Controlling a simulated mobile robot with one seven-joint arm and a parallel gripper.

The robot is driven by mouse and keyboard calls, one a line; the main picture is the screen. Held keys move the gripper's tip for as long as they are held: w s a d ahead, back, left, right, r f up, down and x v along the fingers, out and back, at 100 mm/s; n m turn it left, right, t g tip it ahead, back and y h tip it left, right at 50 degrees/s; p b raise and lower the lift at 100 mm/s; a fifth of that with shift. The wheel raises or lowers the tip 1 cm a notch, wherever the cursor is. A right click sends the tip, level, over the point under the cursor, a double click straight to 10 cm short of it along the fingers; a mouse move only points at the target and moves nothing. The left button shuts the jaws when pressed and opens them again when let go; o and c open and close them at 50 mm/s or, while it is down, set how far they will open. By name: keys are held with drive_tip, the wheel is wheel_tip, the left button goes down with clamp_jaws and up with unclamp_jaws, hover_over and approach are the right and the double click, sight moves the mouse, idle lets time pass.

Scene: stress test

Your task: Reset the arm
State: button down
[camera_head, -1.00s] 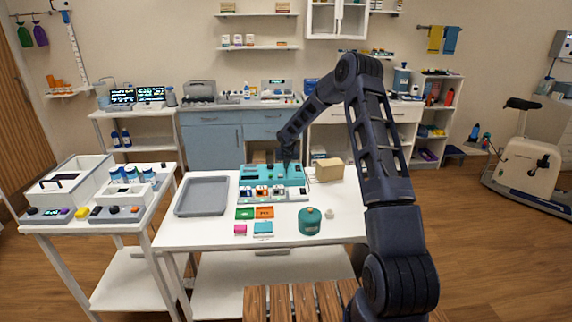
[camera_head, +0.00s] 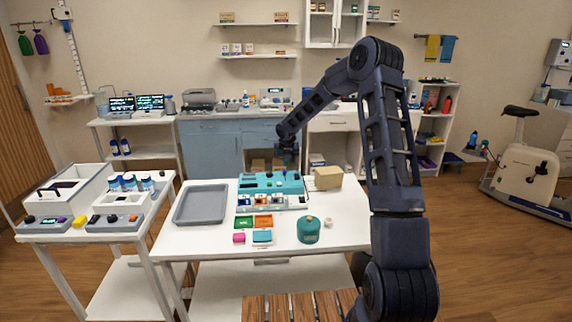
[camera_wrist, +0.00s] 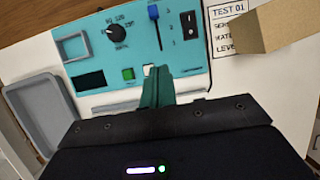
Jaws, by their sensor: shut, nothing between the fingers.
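My gripper (camera_head: 287,160) is shut and empty, above the back of the teal test device (camera_head: 262,184) on the white table (camera_head: 200,235). In the wrist view the closed teal fingers (camera_wrist: 157,88) point at the device's panel (camera_wrist: 190,80). That panel shows a black knob (camera_wrist: 115,33), a blue slider (camera_wrist: 154,14), a black rocker switch (camera_wrist: 188,24) and a green button (camera_wrist: 128,73). My arm reaches in from the right, bent high at the elbow. It hides part of the room behind it.
A grey tray (camera_head: 201,219) lies left of the device, and a cardboard box (camera_head: 327,178) stands at its right. The table's right front is clear.

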drive_tip(key=shift+r, duration=0.1)
drive_tip(key=s+d+r+m+h, duration=0.1)
drive_tip(key=s+d+r+m, duration=0.6)
drive_tip(key=s+r+m, duration=0.35)
drive_tip(key=s+d+r+m+h, duration=0.1)
drive_tip(key=s+d+r+m, duration=0.6)
drive_tip(key=s+r, duration=0.6)
drive_tip(key=s+d+m+y, duration=0.1)
drive_tip(key=s+d+m, duration=0.1)
drive_tip(key=s+m, duration=0.7)
drive_tip(key=s+d+r+m+y, duration=0.1)
drive_tip(key=s+m, duration=0.8)
drive_tip(key=s, duration=1.2)
drive_tip(key=shift+d, duration=0.45)
drive_tip(key=c, duration=2.2)
unclamp_jaws()
drive_tip(key=shift+m, duration=0.25)
